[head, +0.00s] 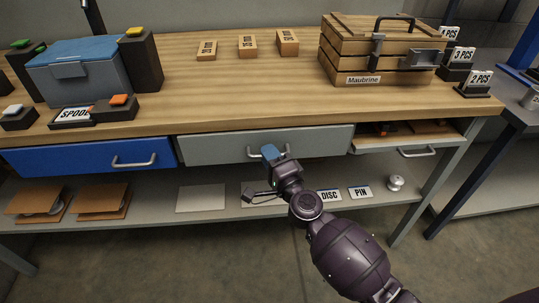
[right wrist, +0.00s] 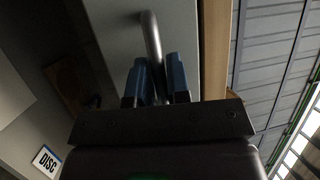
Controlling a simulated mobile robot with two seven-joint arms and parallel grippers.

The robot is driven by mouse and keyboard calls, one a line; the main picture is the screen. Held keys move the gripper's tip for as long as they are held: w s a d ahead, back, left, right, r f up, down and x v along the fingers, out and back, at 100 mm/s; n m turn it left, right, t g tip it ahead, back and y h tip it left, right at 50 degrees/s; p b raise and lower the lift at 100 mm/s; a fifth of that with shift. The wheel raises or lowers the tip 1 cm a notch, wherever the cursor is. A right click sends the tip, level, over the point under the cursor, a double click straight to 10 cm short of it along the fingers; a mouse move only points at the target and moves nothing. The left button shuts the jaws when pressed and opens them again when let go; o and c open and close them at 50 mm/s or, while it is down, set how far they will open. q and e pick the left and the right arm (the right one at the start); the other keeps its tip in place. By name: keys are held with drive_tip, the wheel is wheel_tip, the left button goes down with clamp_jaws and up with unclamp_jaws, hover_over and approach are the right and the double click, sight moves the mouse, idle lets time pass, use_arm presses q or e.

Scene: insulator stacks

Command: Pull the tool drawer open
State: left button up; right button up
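The grey middle drawer (head: 215,147) sits under the workbench top, its front flush with the bench and looking closed. Its handle (right wrist: 153,38) is a silver bar. My right gripper (head: 270,153) is at this handle in the head view. In the right wrist view its two blue fingers (right wrist: 159,75) lie close on either side of the bar and look shut on it. The grey drawer on the right (head: 395,151) stands partly open with items inside. The blue drawer (head: 80,157) on the left looks closed. No label on the drawers is readable. My left gripper is out of view.
The bench top holds a wooden crate (head: 345,62) marked Maubrine, a blue toolbox (head: 85,80) and several labelled blocks. A lower shelf (head: 150,205) under my right arm carries brown plates, DISC and PIN signs and a small metal part (head: 396,183). The floor in front is clear.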

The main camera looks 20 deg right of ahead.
clamp_jaws()
drive_tip(key=s+a, duration=0.4)
drive_tip(key=s, duration=0.9)
drive_tip(key=s+a, duration=0.4)
drive_tip(key=s, duration=1)
drive_tip(key=shift+s, duration=0.2)
drive_tip(key=shift+o, duration=2.2)
unclamp_jaws()
drive_tip(key=shift+s, duration=0.1)
